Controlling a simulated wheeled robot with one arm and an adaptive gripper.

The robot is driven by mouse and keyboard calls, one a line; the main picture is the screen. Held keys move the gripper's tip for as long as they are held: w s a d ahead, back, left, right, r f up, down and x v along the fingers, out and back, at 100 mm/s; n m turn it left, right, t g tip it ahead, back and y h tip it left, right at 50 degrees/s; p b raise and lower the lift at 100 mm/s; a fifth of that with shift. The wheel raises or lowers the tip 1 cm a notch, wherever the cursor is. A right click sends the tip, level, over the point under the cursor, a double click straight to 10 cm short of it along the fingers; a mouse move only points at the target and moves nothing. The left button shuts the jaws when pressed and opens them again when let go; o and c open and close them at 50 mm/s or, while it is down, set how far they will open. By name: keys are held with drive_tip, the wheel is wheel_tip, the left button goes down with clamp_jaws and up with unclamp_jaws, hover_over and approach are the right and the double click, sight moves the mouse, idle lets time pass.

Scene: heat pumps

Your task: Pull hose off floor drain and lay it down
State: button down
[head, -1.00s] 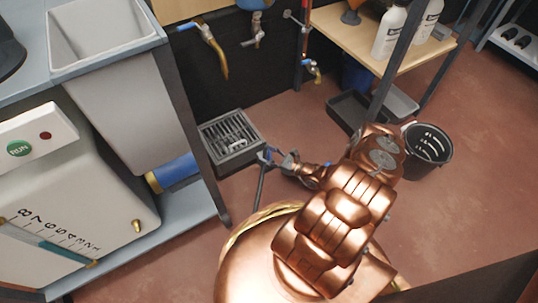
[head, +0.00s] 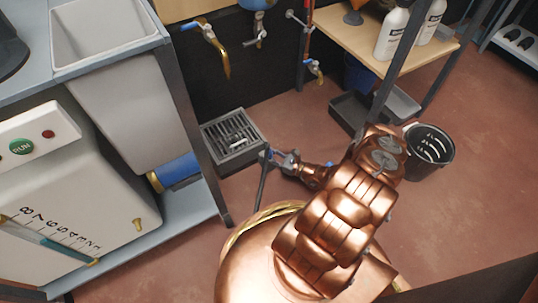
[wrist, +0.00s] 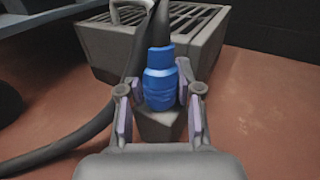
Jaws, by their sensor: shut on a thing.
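The floor drain (head: 235,158) is a dark grey box with a slotted grate, standing on the floor left of centre in the head view. It also shows behind my gripper in the wrist view (wrist: 104,50). The hose (wrist: 65,143) is dark, with a blue end fitting (wrist: 160,82). My gripper (wrist: 160,95) is shut on the blue fitting, one finger on each side. In the head view my gripper (head: 275,158) is just right of the drain's near corner, apart from the grate. The hose curves down to the left, and its far end is hidden.
A bench with a white sink (head: 105,32) and a white unit stands left of the drain. Brass taps (head: 222,55) hang on the wall behind. A black bucket (head: 428,152) and dark trays (head: 350,118) are at right. Open red floor lies between drain and bucket.

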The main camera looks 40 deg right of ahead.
sight(269, 150)
drive_tip(key=shift+r, duration=0.2)
drive_tip(key=shift+r+p, duration=2.75)
drive_tip(key=shift+r, duration=0.05)
